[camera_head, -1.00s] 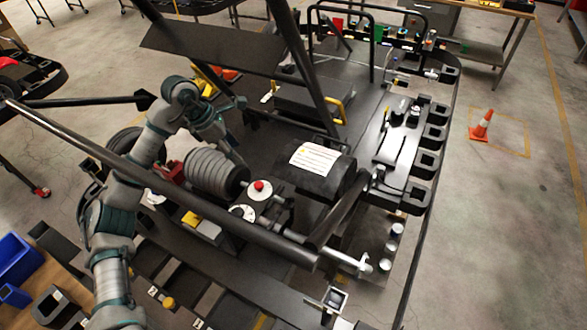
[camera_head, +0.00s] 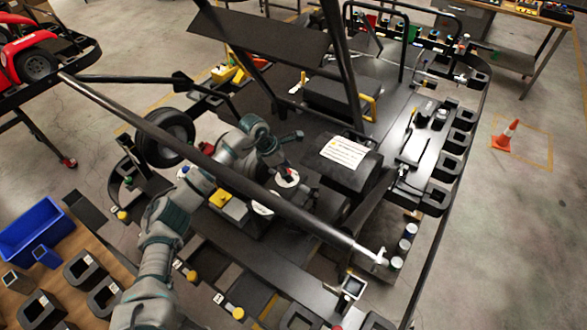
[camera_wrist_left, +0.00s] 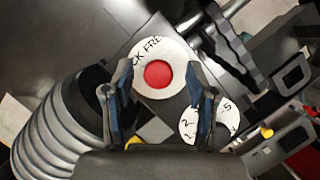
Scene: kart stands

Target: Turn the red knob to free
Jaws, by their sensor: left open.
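The red knob (camera_wrist_left: 158,74) is round and sits in the middle of a white dial plate (camera_wrist_left: 146,50) in the left wrist view. The plate carries black lettering, partly readable as "CK FRE". In the head view the plate (camera_head: 288,180) shows, with the knob mostly hidden by my gripper. My left gripper (camera_head: 286,166) points down over it. In the left wrist view its open fingers (camera_wrist_left: 160,80) stand on either side of the knob. I cannot tell whether they touch it. My right gripper is not in view.
A second white dial (camera_wrist_left: 208,120) with numbers lies close by. A ribbed cylinder (camera_wrist_left: 62,125) is left of the fingers. A long black frame bar (camera_head: 215,170) crosses near my arm. A black box with a paper label (camera_head: 344,152) stands right of the dial.

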